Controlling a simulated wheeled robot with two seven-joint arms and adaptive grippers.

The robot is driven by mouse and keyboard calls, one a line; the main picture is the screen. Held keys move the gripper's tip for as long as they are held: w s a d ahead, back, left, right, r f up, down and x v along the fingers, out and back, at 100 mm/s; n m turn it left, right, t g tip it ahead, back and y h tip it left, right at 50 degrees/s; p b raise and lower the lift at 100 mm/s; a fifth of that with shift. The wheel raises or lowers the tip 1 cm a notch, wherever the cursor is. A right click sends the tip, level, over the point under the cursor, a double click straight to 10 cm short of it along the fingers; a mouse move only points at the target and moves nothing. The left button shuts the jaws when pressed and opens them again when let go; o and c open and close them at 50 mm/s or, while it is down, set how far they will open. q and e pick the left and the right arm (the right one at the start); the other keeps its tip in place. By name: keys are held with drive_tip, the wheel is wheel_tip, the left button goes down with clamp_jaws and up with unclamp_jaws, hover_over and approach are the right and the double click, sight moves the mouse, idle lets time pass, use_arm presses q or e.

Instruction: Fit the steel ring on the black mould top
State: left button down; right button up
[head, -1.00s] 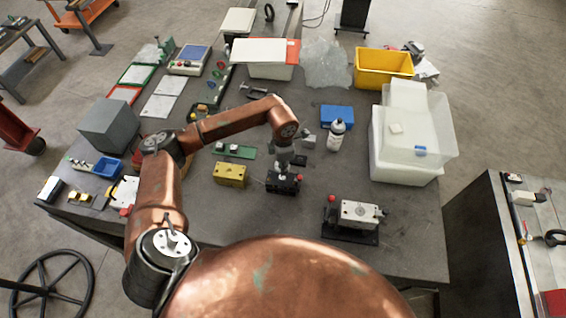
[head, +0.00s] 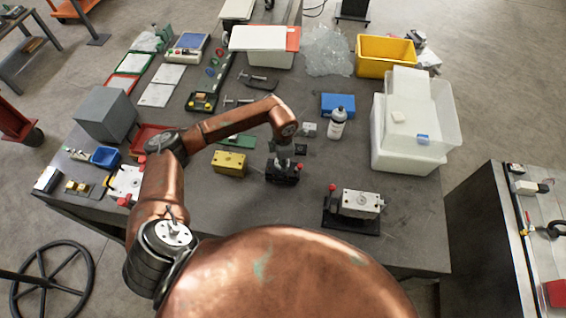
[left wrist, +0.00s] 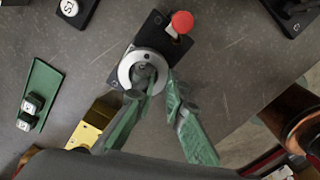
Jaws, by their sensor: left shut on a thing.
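The black mould (head: 282,175) sits near the middle of the table, with a red knob at one corner; in the left wrist view its black top (left wrist: 150,28) shows beside the red knob. The steel ring (left wrist: 128,62) is a pale round band over the mould top, around a metallic centre. My left gripper (head: 284,160) points down at the mould. In the wrist view its green fingers (left wrist: 163,80) are shut on the ring's near right rim. Whether the ring rests fully flat on the mould, I cannot tell. My right gripper is not in view.
A yellow block (head: 229,163) stands left of the mould. A pale mould (head: 359,203) on a black base is to the right. A white bottle (head: 337,124), blue box (head: 338,104) and green board (head: 236,140) lie behind. Bare table lies between the moulds.

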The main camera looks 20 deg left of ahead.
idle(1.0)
use_arm(q)
drive_tip(key=shift+b, duration=0.55)
idle(0.5)
drive_tip(key=shift+f+b, duration=0.7)
drive_tip(key=shift+f, duration=0.1)
idle(0.5)
drive_tip(key=shift+r, duration=0.2)
drive_tip(key=shift+r, duration=0.5)
idle(0.4)
idle(0.4)
